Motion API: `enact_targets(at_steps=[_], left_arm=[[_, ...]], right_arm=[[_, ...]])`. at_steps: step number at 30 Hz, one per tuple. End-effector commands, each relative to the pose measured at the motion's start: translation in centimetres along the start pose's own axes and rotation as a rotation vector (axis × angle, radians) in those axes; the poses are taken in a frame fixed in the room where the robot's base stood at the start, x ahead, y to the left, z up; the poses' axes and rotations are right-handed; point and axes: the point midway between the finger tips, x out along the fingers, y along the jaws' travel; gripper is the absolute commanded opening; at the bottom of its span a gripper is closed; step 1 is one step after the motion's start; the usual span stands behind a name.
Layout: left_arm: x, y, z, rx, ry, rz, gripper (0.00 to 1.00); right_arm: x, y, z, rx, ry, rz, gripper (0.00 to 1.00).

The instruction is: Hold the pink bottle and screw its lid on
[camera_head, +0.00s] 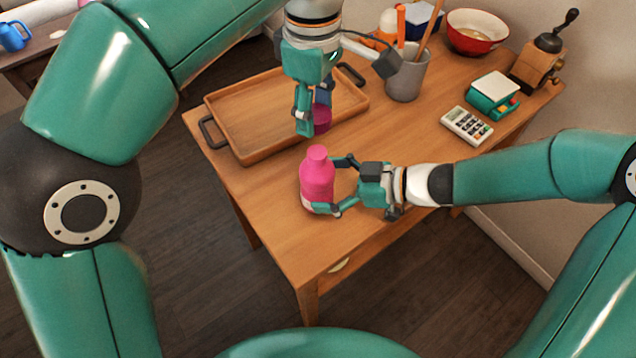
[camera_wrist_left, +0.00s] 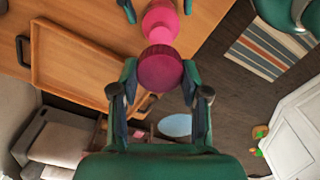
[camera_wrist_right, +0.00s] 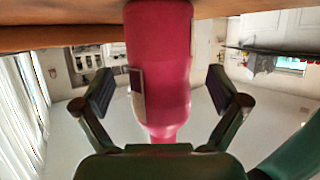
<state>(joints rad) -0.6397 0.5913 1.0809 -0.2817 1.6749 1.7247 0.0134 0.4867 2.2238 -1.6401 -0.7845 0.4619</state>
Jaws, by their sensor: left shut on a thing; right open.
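The pink bottle (camera_head: 317,182) stands upright on the wooden table near its front edge, its neck uncovered. My right gripper (camera_head: 334,184) is open, with one finger on each side of the bottle. In the right wrist view the bottle (camera_wrist_right: 165,55) is between the spread fingers (camera_wrist_right: 158,88), with gaps on both sides. My left gripper (camera_head: 311,128) is shut on the dark magenta lid (camera_head: 322,118), held beyond the bottle in the head view. In the left wrist view the lid (camera_wrist_left: 160,70) sits between the fingertips, apart from the bottle's neck.
A wooden tray (camera_head: 234,136) with dark handles lies behind the bottle. A grey utensil cup (camera_head: 405,82), red bowl (camera_head: 478,28), grinder (camera_head: 540,62), green scale (camera_head: 493,94) and calculator (camera_head: 466,126) stand toward the back right. The table between bottle and calculator is mostly clear.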

Motion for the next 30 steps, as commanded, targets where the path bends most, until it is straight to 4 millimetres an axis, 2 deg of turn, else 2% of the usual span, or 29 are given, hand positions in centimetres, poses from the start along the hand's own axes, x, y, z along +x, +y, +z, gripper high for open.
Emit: enact_targets(at_steps=[6,17,30], left_arm=[[0.0,0.0,0.0,0.000,0.000,0.000,0.32],[0.0,0.0,0.0,0.000,0.000,0.000,0.32],[0.0,0.0,0.0,0.000,0.000,0.000,0.32]], right_arm=[[2.1,0.0,0.0,-0.001,0.000,-0.001,0.97],[2.4,0.1,0.0,0.000,0.000,0.001,0.97],[2.3,0.1,0.0,0.000,0.000,0.001,0.25]])
